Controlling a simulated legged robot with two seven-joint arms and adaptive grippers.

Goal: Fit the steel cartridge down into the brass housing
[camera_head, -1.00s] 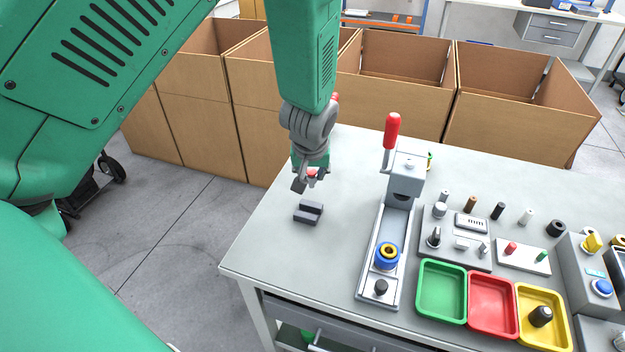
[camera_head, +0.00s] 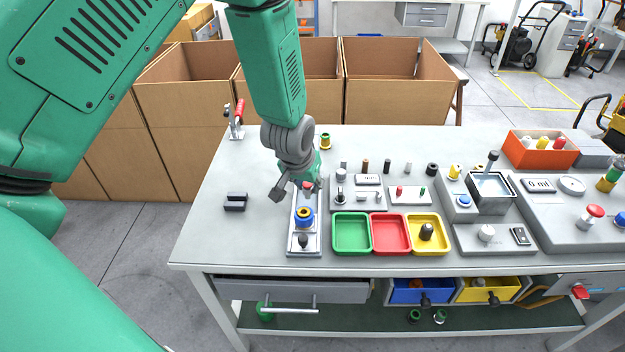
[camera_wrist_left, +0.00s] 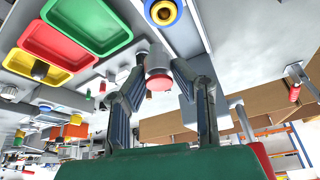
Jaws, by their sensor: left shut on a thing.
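My left gripper (camera_head: 303,187) is shut on the steel cartridge (camera_wrist_left: 157,60), a grey cylinder with a red end (camera_wrist_left: 159,83); in the head view only its red end shows between the fingers. In the left wrist view the gripper (camera_wrist_left: 158,66) has one finger on each side of the cartridge. The brass housing (camera_head: 304,214) looks like a yellow ring set in a blue collar on the long grey fixture (camera_head: 303,246). The gripper appears just behind it in the head view, with the cartridge apart from it. The housing also shows in the wrist view (camera_wrist_left: 163,12). My right gripper is out of view.
A dark notched block (camera_head: 235,202) stands empty to the left. Green (camera_head: 351,250), red (camera_head: 390,248) and yellow (camera_head: 445,246) trays lie right of the fixture. A red-handled clamp (camera_head: 238,118) stands at the back left. My arm hides the fixture's upright. The table's left front is clear.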

